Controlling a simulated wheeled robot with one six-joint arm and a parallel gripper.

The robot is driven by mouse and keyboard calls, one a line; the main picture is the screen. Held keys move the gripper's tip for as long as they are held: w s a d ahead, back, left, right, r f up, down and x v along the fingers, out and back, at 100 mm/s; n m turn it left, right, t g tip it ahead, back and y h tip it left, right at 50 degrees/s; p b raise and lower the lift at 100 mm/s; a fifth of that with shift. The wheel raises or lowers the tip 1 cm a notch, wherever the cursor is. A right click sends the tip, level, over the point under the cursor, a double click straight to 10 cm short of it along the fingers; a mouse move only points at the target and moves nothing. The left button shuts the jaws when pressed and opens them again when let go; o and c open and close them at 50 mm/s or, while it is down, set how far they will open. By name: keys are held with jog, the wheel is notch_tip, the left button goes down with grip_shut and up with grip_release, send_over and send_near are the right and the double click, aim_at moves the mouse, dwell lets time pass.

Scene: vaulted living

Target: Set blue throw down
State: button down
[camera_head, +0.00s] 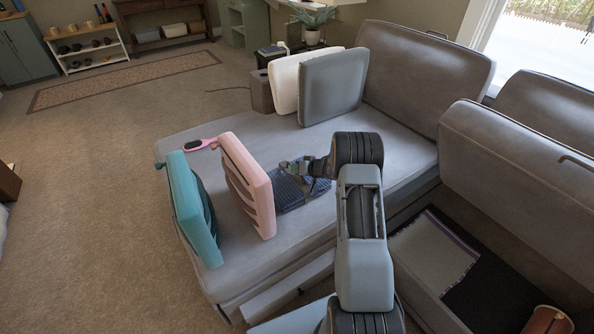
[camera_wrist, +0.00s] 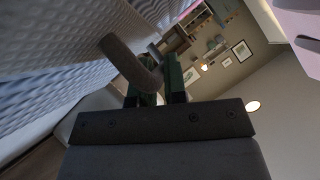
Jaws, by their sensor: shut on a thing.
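The blue throw (camera_head: 287,192) is a dark blue folded textile on the grey sofa seat, just right of the pink cushion. My gripper (camera_head: 288,166) is low over the seat at the throw's far side, shut on part of it. In the wrist view, my gripper (camera_wrist: 160,75) is closed around a thick, dark, curved fold. The throw's ribbed, pale-blue-looking surface (camera_wrist: 60,50) fills the upper left there. The arm hides part of the throw, and I cannot tell whether all of it rests on the seat.
The sofa seat (camera_head: 225,135) has free room behind the throw. A pink cushion (camera_head: 246,180) and a teal cushion (camera_head: 190,205) stand to the left. A pink hairbrush (camera_head: 200,144) lies behind them. White (camera_head: 297,80) and grey (camera_head: 331,87) cushions stand at the back. An open storage bay (camera_head: 450,265) is right.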

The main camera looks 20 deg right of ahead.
jog(key=c, duration=1.2)
grip_release()
jog(key=shift+f, duration=0.1)
jog(key=shift+o, duration=0.2)
